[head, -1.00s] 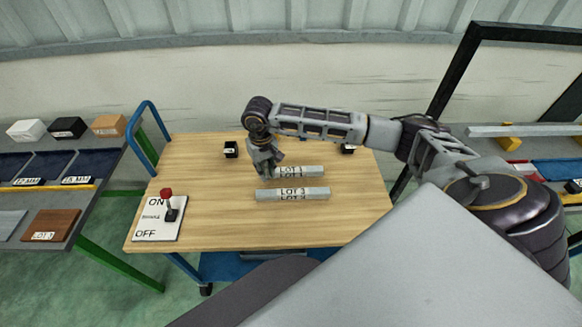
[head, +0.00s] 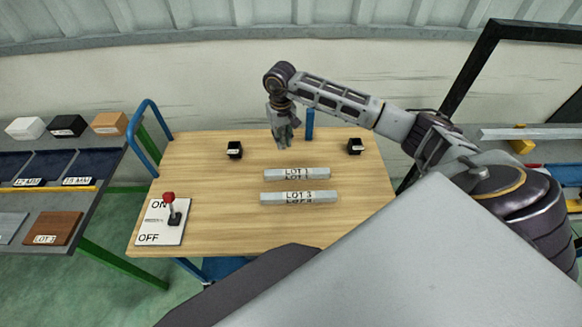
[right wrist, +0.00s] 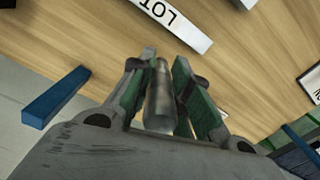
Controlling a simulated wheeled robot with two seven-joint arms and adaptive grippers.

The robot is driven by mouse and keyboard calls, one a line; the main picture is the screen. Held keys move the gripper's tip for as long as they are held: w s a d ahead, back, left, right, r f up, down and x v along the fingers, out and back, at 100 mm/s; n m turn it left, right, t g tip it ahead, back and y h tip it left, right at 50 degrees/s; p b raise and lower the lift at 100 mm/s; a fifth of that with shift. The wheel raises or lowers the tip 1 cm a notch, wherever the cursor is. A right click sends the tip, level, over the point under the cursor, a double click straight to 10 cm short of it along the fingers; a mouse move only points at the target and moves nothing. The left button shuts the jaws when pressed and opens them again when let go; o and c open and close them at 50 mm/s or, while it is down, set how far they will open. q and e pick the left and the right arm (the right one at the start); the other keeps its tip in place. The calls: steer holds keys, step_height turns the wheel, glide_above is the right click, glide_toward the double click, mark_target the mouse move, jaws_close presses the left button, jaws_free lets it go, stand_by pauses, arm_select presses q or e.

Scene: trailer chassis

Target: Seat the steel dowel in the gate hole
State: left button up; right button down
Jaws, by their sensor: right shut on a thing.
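My right gripper (head: 283,145) is above the back middle of the wooden table, pointing down. In the right wrist view it is shut on the steel dowel (right wrist: 160,100), a grey metal cylinder between the green-padded fingers. The dowel's far end shows between the fingertips, clear of the table. In the head view the dowel cannot be told apart from the fingers. I cannot make out the gate hole in either view. My left gripper is not in view.
Two grey bars, the LOT 1 bar (head: 297,174) and the LOT 3 bar (head: 299,198), lie in front of the gripper. Black blocks stand left (head: 234,150) and right (head: 355,147). An ON/OFF board (head: 158,222) with a red-knobbed lever (head: 172,208) is front left.

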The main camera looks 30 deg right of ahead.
steer(key=shift+f+p, duration=0.5)
steer(key=shift+f, duration=2.6)
steer(key=shift+f+p, duration=0.35)
steer(key=shift+f, duration=1.55)
steer(key=shift+f, duration=0.15)
steer(key=c, duration=1.6)
jaws_free()
steer(key=shift+c, duration=0.2)
steer(key=shift+r, duration=0.2)
